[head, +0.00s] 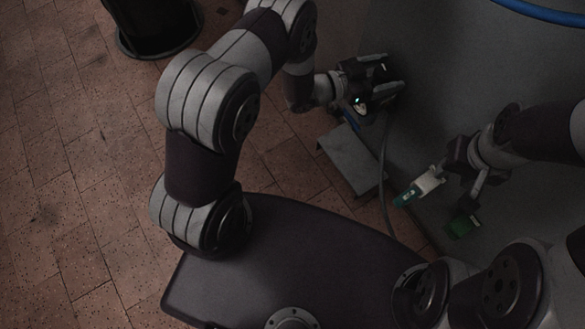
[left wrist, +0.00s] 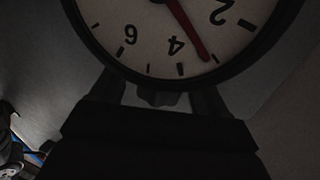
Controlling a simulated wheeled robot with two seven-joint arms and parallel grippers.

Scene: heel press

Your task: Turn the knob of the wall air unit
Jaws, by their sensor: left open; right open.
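In the left wrist view a round white dial (left wrist: 160,30) with a black rim, printed numbers and a red needle fills the top. A small dark part (left wrist: 160,97), perhaps the knob, shows just below the rim. The open fingers of my left gripper (head: 393,76) are on either side of that part; I cannot tell whether they touch it. In the head view this gripper is close to a large grey surface (head: 465,75), and I cannot make out the dial or knob there. My right gripper (head: 432,208), with green fingertips, is open and empty lower right.
A low grey box (head: 350,160) stands on the brown tiled floor (head: 70,180) below my left gripper. A dark hose (head: 384,160) hangs beside it. A blue hose (head: 540,12) crosses the top right. A black round object (head: 155,25) stands at the top left.

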